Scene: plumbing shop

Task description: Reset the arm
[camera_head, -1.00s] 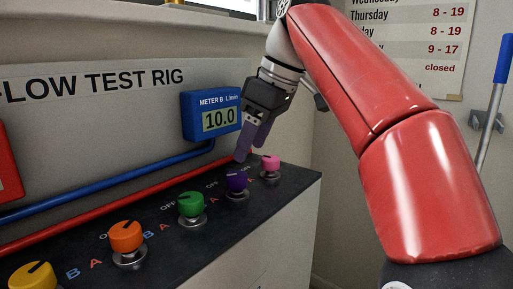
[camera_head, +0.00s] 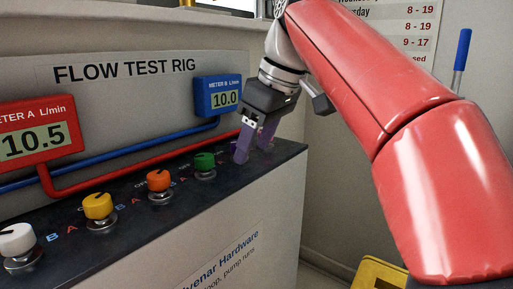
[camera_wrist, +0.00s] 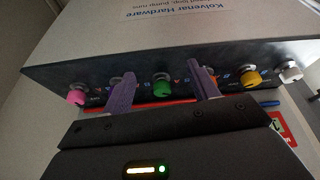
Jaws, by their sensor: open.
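My gripper (camera_head: 254,150) is open and empty, with two purple fingers pointing down over the far right part of the dark panel. In the wrist view my gripper (camera_wrist: 164,80) has its fingers spread, with the green knob (camera_wrist: 162,88) seen between them. The green knob (camera_head: 205,162) also shows left of the fingers in the head view. My fingers hide the purple knob's place in the head view. The gap between the fingertips and the panel cannot be judged well. My red arm reaches in from the right.
A row of knobs lines the panel: white (camera_head: 18,240), yellow (camera_head: 97,207), orange (camera_head: 159,181), and pink (camera_wrist: 77,97). Red meter A (camera_head: 38,128) reads 10.5, blue meter B (camera_head: 218,96) reads 10.0. Pipes run behind the knobs. A yellow object (camera_head: 385,275) stands on the floor.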

